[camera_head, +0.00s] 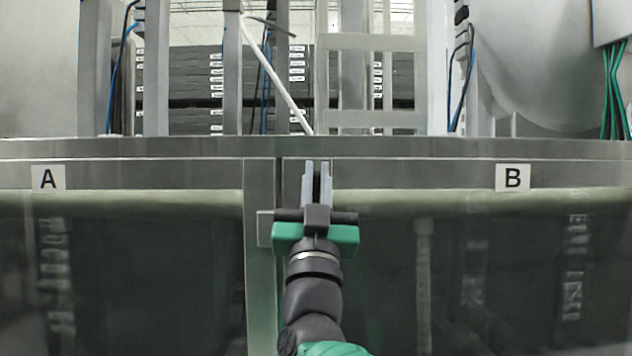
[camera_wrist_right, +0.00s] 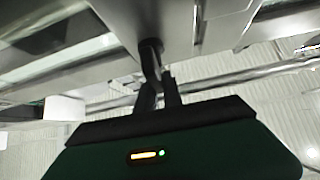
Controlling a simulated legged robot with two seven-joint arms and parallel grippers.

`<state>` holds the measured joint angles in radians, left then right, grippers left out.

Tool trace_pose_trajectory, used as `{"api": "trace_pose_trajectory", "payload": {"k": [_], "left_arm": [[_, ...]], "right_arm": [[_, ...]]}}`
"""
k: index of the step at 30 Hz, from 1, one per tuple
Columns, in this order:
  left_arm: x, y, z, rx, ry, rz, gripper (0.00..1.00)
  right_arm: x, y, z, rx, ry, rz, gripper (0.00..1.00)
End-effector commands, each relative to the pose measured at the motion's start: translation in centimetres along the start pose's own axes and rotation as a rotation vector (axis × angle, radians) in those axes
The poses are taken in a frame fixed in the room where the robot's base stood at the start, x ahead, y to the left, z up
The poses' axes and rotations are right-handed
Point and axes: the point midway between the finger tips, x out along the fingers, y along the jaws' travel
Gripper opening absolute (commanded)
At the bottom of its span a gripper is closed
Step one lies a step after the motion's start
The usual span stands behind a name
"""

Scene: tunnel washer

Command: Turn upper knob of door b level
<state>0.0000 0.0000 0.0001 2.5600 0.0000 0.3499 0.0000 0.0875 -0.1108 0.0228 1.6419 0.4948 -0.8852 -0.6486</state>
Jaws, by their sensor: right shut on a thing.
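Door B (camera_head: 470,260) is the dark glass panel on the right, labelled "B" (camera_head: 512,178) on its grey top frame. My right gripper (camera_head: 317,172) is at the upper left corner of door B's frame, its fingers pointing up and close together. The upper knob (camera_wrist_right: 151,48) shows in the wrist view as a short black piece sticking out of the grey frame. The fingers of my right gripper (camera_wrist_right: 160,88) are shut on it. In the head view the gripper hides the knob, so its angle cannot be told there. My left gripper is out of view.
Door A (camera_head: 120,270) is the similar dark panel on the left, labelled "A" (camera_head: 48,178). A narrow grey post (camera_head: 260,290) stands between the doors, with a small grey plate (camera_head: 265,229) close beside my gripper. Frames and cables stand behind the top rail (camera_head: 400,147).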

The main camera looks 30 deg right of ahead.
Motion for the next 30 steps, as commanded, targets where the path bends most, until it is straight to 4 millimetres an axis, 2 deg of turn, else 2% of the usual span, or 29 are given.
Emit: {"api": "trace_pose_trajectory", "payload": {"k": [6, 14, 23, 30], "left_arm": [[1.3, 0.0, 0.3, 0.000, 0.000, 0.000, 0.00], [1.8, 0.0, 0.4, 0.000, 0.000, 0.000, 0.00], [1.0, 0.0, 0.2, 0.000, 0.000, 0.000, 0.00], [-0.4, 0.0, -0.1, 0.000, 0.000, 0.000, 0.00]], "right_arm": [[-0.2, 0.3, 0.2, 0.097, 0.001, 0.093, 0.00], [-0.1, 0.8, 0.2, 0.265, -0.002, 0.260, 0.00], [-0.2, 1.5, 0.3, 0.467, -0.003, 0.462, 0.00], [-0.4, 1.9, 0.6, 0.629, -0.004, 0.623, 0.00]]}}
